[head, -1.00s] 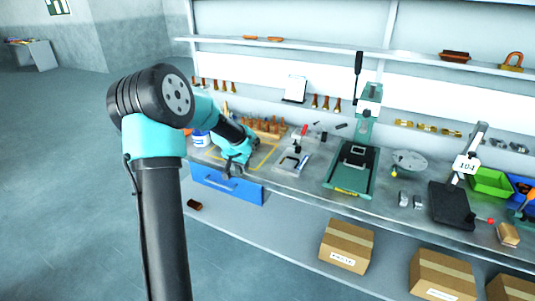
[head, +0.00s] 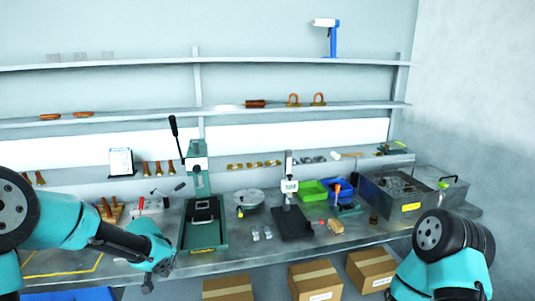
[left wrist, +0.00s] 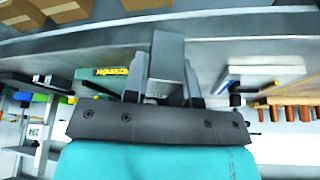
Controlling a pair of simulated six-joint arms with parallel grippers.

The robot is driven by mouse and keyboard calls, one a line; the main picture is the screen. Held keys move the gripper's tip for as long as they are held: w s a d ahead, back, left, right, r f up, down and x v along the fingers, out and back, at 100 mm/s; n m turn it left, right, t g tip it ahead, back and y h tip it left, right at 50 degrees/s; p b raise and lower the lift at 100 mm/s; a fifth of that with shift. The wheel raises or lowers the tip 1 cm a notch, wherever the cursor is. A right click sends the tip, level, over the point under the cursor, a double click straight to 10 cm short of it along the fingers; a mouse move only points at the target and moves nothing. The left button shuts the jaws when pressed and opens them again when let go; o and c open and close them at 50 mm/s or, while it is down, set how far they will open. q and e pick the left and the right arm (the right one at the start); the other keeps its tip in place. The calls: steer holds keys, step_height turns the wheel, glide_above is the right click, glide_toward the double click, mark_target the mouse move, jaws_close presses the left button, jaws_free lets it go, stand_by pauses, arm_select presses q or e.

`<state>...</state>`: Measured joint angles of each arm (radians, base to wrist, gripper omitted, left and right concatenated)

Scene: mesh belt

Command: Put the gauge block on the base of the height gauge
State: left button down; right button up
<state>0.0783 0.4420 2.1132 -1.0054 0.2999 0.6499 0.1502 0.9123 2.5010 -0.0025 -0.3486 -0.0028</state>
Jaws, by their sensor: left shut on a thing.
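My left gripper (head: 147,284) is in front of the bench's front edge, left of the green press. In the left wrist view the left gripper (left wrist: 166,88) is shut on a plain grey rectangular block (left wrist: 168,48), which I take for the gauge block. The height gauge (head: 289,186) stands further right on the bench, with a dark flat base (head: 291,224) and an upright column with a white label. The base looks bare. The held block is well apart from it. My right arm shows at the lower right, but its gripper is out of view.
The green press (head: 203,223) stands between my left gripper and the height gauge. A round grey plate (head: 249,197) and small grey blocks (head: 261,233) lie left of the base. A brown block (head: 336,226), green bin (head: 314,190) and metal tank (head: 397,193) are to its right.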

arm_select(q)
steer(key=s+d+m+h, duration=0.1)
steer(key=d, duration=1.1)
steer(key=shift+f+m, duration=0.2)
steer(key=shift+m, duration=0.2)
steer(key=s+a+r+n+g+y, duration=0.1)
steer(key=a+n, duration=0.6)
steer(key=a, duration=1.2)
steer(key=s+a+r+n+g+y, duration=0.1)
steer(key=s+a+n+y, duration=0.3)
steer(key=a, duration=1.6)
steer(key=s+n, duration=0.1)
steer(key=n, duration=0.3)
steer(key=shift+s+a+r, duration=0.15)
steer(key=shift+s+r, duration=0.2)
steer(key=shift+s, duration=0.05)
steer(key=shift+w+a, duration=0.1)
glide_above(69, 263)
steer(key=shift+f, duration=0.7)
